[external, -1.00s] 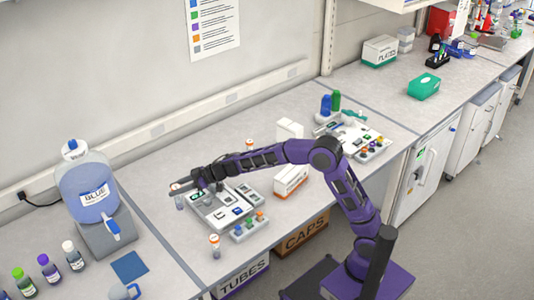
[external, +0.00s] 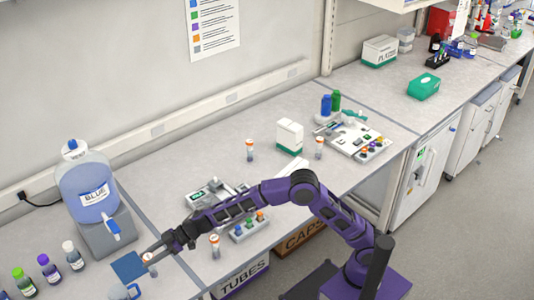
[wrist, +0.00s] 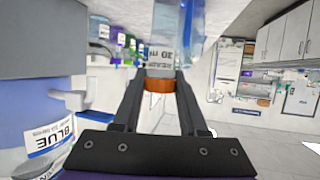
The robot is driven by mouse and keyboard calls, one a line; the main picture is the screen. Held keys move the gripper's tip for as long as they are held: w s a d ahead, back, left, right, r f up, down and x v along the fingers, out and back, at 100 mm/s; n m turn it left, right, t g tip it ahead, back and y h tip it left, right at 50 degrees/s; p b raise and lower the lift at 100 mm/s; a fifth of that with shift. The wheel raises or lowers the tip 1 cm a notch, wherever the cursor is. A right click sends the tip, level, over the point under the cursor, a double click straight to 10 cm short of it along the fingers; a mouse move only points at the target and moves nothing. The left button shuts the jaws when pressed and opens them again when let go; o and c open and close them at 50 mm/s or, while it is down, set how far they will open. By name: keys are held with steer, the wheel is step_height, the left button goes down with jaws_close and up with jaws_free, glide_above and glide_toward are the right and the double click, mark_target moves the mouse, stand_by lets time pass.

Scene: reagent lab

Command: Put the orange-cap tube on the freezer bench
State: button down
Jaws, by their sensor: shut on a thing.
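My gripper (external: 155,247) is shut on an orange-cap tube (external: 151,259) near the left bench's front, by the blue mat (external: 125,266). The bench above the white cabinet with a green display (external: 424,166) is at the right; I cannot read a freezer label there.
A blue dispenser jug (external: 88,185) on a grey stand and several bottles (external: 50,269) are at the left. A grey device (external: 212,195) and cap rack (external: 249,227) lie under or beside my arm. A green box (external: 424,86) sits on the right bench, with bare surface around it.

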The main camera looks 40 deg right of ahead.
mark_target(152, 266)
steer(key=shift+f+b, duration=1.1)
steer(key=shift+f, duration=1.25)
steer(key=shift+c, duration=2.2)
jaws_free()
steer(key=shift+r, duration=0.1)
steer(key=shift+d+r, duration=0.1)
steer(key=shift+r, duration=0.05)
steer(key=s+d+r+p, duration=0.1)
steer(key=d+r+p, duration=0.3)
steer(key=r, duration=0.4)
steer(key=shift+d+r+p, duration=0.15)
steer(key=shift+r+p, duration=0.15)
steer(key=shift+r, duration=0.1)
